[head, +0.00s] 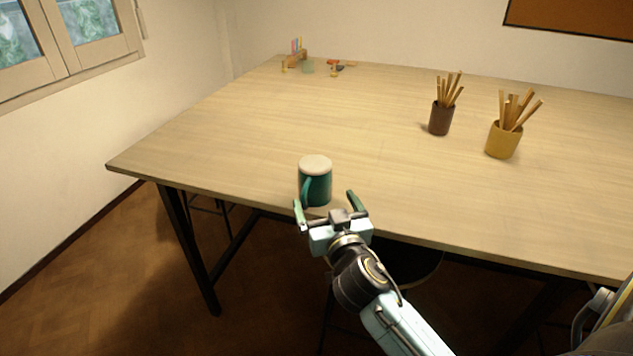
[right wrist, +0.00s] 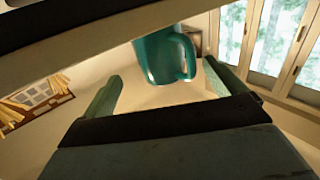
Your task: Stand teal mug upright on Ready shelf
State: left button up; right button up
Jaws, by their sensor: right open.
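The teal mug (head: 318,187) stands on the table near its front edge, with a pale, flat-looking face on top. I cannot tell for sure whether that face is its base or its open end. Its handle is on the left front side, towards my gripper. My right gripper (head: 327,205) is open and empty, just in front of the mug at the table edge, its fingers pointing at it. In the right wrist view the mug (right wrist: 160,60) shows beyond the open fingers, partly cut off by a dark bar. The Ready shelf is not recognisable in either view. My left gripper is not in view.
The wooden table (head: 230,140) is clear around the mug. A brown pot (head: 440,120) and a yellow pot (head: 502,141) of sticks stand to the right. A small wooden rack (head: 297,60) and small items sit at the far left corner. A window (head: 75,35) is at upper left.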

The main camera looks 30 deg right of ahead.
aim_at(320, 190)
jog(key=x, duration=0.7)
jog(key=shift+b, duration=0.3)
jog(key=shift+w+d, duration=0.15)
jog(key=shift+w, duration=0.35)
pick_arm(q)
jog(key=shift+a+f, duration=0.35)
pick_arm(e)
jog(key=shift+w, duration=0.15)
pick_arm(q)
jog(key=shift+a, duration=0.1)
pick_arm(e)
jog(key=c, duration=0.8)
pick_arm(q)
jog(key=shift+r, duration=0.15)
pick_arm(e)
jog(key=shift+r, duration=0.2)
